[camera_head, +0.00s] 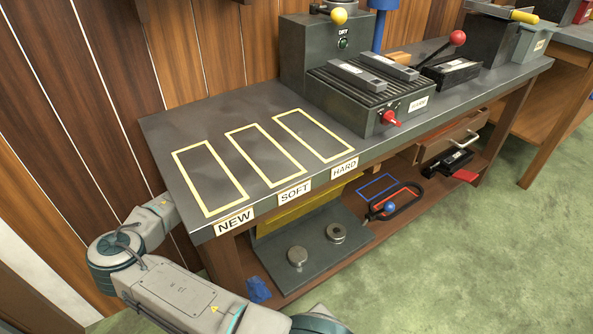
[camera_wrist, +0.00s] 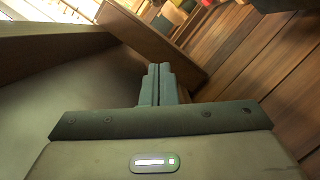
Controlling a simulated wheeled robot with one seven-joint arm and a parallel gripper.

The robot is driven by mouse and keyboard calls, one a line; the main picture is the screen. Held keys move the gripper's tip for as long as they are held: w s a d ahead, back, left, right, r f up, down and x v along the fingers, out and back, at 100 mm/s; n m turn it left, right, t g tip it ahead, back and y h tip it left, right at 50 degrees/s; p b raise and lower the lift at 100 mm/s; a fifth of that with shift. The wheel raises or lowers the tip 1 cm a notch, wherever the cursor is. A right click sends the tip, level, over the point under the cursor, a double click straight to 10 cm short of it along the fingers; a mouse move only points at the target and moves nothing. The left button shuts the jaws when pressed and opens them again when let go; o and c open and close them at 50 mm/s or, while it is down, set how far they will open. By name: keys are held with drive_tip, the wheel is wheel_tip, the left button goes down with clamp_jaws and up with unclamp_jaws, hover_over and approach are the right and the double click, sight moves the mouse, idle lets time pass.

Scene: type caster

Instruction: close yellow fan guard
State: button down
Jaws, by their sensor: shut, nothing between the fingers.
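A yellow panel (camera_head: 298,212) shows under the front edge of the workbench, behind a grey plate; it may be the fan guard, but I cannot tell whether it is open or closed. The bench top hides its upper part. My gripper (camera_wrist: 158,72) is in the wrist view with its two fingers together and nothing between them. In the head view my arm is at the lower left, and the gripper itself is out of sight. The wrist view shows no yellow guard that I can make out.
The workbench (camera_head: 200,116) has yellow outlined slots labelled NEW, SOFT and HARD, all empty. A grey machine (camera_head: 380,95) with a red knob stands further right. Below, a lower shelf (camera_head: 405,228) holds a blue-knobbed handle (camera_head: 390,207). Green floor (camera_head: 480,260) is clear at right.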

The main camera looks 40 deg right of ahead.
drive_tip(key=s+d+f+b, duration=0.1)
drive_tip(key=d, duration=0.1)
drive_tip(key=s+d+f+b, duration=0.1)
drive_tip(key=d, duration=0.2)
drive_tip(key=s+d+f+b, duration=0.1)
drive_tip(key=s+d, duration=0.1)
drive_tip(key=d, duration=0.1)
drive_tip(key=shift+f, duration=0.35)
drive_tip(key=shift+s+f, duration=0.45)
drive_tip(key=shift+s, duration=0.1)
